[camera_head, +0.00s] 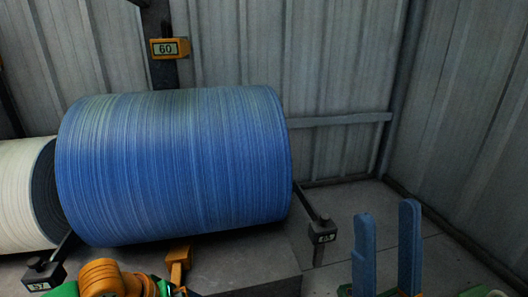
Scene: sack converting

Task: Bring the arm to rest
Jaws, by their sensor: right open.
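My right gripper (387,212) is at the bottom right. Its two blue fingers point up and stand apart, with nothing between them. It is to the right of the big blue roll and apart from it, with floor and wall behind. Orange and green parts at the bottom left look like part of my left arm. No left gripper fingers show.
A large blue roll (175,165) lies at the left centre, with a cream roll (22,195) beside it. Dark brackets marked with numbers, one (321,232) at right, stand near its ends. Corrugated walls (335,70) close the corner.

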